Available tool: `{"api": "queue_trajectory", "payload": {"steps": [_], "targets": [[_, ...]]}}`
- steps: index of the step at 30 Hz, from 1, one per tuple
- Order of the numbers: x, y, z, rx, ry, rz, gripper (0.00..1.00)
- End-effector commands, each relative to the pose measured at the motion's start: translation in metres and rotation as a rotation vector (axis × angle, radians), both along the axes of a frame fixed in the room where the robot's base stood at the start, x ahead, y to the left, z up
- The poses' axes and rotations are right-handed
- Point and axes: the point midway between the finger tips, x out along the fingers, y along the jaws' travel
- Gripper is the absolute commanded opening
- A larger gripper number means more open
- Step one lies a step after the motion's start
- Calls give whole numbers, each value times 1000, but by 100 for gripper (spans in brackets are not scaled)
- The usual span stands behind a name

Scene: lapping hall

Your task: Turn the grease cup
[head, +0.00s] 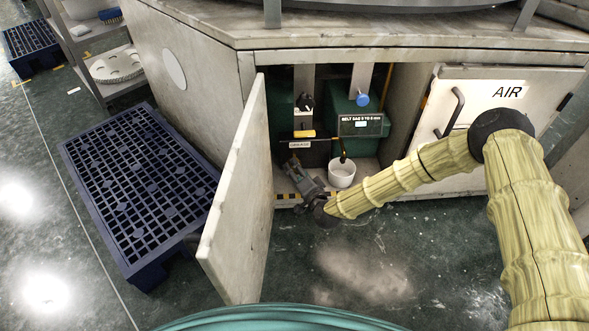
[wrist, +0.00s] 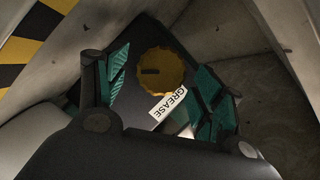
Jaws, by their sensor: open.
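The grease cup shows in the wrist view as a round, ridged yellow-orange cap (wrist: 161,71) with a dark slot mark, on a dark plate. A white GREASE label (wrist: 168,107) lies just below it. My gripper (wrist: 163,76) is open, its green-padded fingers on either side of the cap in the picture, with gaps to both. I cannot tell how far the cap is beyond the fingertips. In the head view my gripper (head: 294,161) is low inside the open cabinet, below the GREASE label (head: 300,145). A yellow piece (head: 304,133) shows just above that label.
The open cabinet door (head: 240,200) stands left of my arm. A white bucket (head: 342,173) sits right of my gripper, below a belt sag sign (head: 361,125) and blue knob (head: 362,99). The AIR panel (head: 500,100) is right. A blue pallet (head: 140,185) lies left.

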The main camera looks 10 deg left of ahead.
Motion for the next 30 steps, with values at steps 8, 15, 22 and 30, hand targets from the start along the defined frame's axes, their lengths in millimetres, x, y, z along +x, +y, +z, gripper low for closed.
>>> {"api": "queue_trajectory", "payload": {"steps": [8, 15, 22, 30], "targets": [[-41, -31, 10, 0, 2, 0, 68], [-66, -49, 16, 0, 0, -1, 68], [-74, -55, 19, -1, -1, -1, 68], [-75, -55, 18, -1, -1, -1, 68]]}}
